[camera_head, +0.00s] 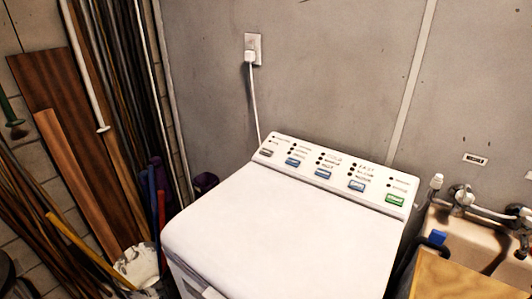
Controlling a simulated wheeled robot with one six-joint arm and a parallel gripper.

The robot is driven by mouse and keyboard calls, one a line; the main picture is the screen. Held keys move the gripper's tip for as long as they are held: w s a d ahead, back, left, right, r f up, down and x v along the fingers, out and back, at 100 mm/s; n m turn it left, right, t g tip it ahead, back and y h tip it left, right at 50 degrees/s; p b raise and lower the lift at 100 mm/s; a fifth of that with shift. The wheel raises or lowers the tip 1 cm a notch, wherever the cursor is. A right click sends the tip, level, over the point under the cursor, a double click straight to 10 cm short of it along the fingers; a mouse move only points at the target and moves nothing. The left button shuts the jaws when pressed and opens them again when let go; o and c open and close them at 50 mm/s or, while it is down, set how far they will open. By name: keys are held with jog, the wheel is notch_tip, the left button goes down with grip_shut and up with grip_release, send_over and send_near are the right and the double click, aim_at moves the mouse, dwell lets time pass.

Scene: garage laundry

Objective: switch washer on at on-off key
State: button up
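The white washer (285,230) stands in the middle of the view with its lid shut. Its raised control panel (338,160) runs along the back edge, sloping down to the right in the picture. On the panel are a grey key (266,153) at the left end, three blue keys (322,174) along the middle, and a green key (395,198) at the right end. Small dark dots and labels sit above the keys; the labels are too small to read, so I cannot tell from them which is the on-off key. My gripper is not in view.
A white plug in a wall outlet (253,50) has a cord running down behind the panel. A sink (470,243) with taps and a wooden board (455,275) stand at the right. Planks, poles and a white bucket (138,265) crowd the left. The washer lid is clear.

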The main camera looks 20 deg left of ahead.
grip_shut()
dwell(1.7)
